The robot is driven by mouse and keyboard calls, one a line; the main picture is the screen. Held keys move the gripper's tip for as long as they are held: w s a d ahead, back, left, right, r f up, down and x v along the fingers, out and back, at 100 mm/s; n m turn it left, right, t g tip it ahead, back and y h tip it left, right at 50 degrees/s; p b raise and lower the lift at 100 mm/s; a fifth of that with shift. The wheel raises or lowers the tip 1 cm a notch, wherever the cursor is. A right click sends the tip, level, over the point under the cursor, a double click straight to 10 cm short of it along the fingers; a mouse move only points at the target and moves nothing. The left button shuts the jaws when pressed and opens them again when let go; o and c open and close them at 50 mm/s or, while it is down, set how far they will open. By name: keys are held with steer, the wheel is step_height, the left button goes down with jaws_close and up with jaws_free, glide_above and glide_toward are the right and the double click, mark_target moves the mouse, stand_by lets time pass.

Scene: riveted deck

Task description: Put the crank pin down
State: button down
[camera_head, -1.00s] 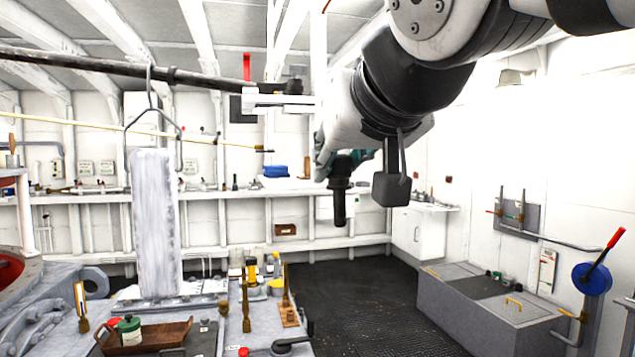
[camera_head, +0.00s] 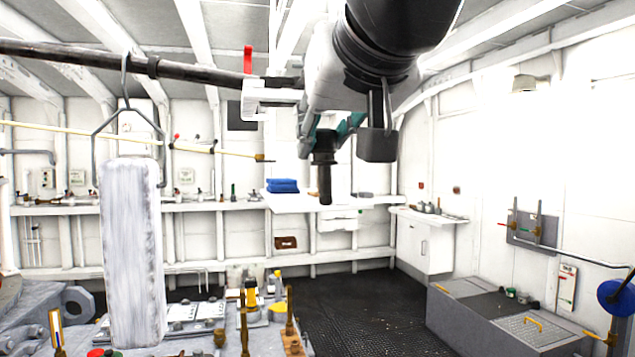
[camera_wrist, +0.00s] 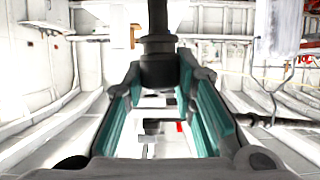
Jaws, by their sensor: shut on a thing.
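The crank pin (camera_head: 325,180) is a dark stepped cylinder that hangs upright below my gripper (camera_head: 328,133) in the head view. In the wrist view the crank pin (camera_wrist: 158,45) sits between the tips of the teal-lined fingers, and my gripper (camera_wrist: 158,75) is shut on it. My arm reaches in from the upper right. The pin is held in the air, with the back shelf and wall behind it in the picture. Nothing touches its lower end.
A hanging white block (camera_head: 132,250) is at the left, under a dark overhead bar (camera_head: 100,58). A cluttered workbench with a yellow-topped tool (camera_head: 251,293) is at lower left. A back shelf (camera_head: 230,205) holds blue folded cloth (camera_head: 282,186). A grey chest (camera_head: 490,310) stands right; dark floor (camera_head: 350,305) is clear.

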steer(key=shift+w+a+f+p, duration=0.3)
steer(key=shift+w+a, duration=0.5)
steer(key=shift+w, duration=1.95)
steer(key=shift+w+a+f+p, duration=0.3)
steer(key=shift+w+a, duration=0.5)
steer(key=shift+w, duration=2)
steer(key=shift+w+a+f+p, duration=0.3)
steer(key=shift+w+a, duration=0.5)
steer(key=shift+w, duration=1.95)
steer(key=c, duration=1.4)
jaws_free()
steer(key=shift+o, duration=0.4)
steer(key=shift+r, duration=0.1)
steer(key=v, duration=1.2)
